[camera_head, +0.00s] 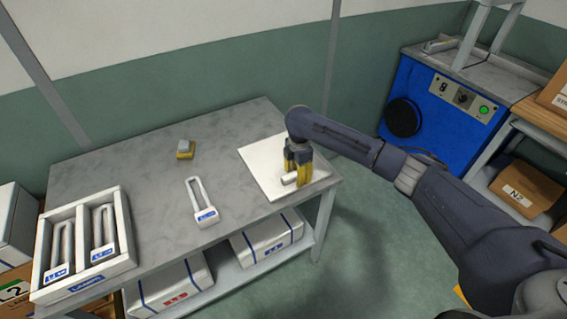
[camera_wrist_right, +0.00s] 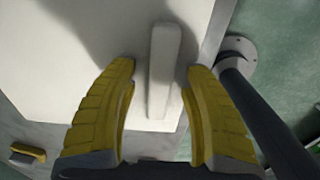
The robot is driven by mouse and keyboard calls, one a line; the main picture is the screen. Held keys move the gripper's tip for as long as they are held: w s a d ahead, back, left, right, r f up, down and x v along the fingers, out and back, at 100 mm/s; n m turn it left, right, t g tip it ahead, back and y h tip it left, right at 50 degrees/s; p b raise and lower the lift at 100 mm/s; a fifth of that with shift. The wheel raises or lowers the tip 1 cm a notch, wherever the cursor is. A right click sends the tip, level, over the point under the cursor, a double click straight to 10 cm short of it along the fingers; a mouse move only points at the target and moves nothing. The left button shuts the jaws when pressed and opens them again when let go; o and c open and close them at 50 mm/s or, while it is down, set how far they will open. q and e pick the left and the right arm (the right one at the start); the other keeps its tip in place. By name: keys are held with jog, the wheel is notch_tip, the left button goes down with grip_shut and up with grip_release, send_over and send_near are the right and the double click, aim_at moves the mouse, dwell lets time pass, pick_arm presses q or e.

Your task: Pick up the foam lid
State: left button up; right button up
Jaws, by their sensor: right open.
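The foam lid (camera_head: 258,160) is a flat white square lying on the right end of the grey table. A short white bar-like handle (camera_head: 289,180) stands out from its top. My right gripper (camera_head: 298,183) is over the lid, pointing down, with its yellow fingers at the handle. In the right wrist view the fingers (camera_wrist_right: 160,80) are open on either side of the handle (camera_wrist_right: 164,75), with a gap on both sides. The lid's white face (camera_wrist_right: 75,75) fills much of that view. What lies under the lid is hidden. My left gripper is not in view.
On the grey table (camera_head: 130,165) lie a small grey-and-yellow block (camera_head: 186,149) and a white looped item with a label (camera_head: 203,205). A white tray (camera_head: 85,240) holds two similar looped items at the left. Strapped boxes (camera_head: 268,238) sit on the lower shelf. A blue machine (camera_head: 440,110) stands behind right.

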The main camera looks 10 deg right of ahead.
grip_shut()
dwell(0.4)
jog(key=shift+r, duration=0.1)
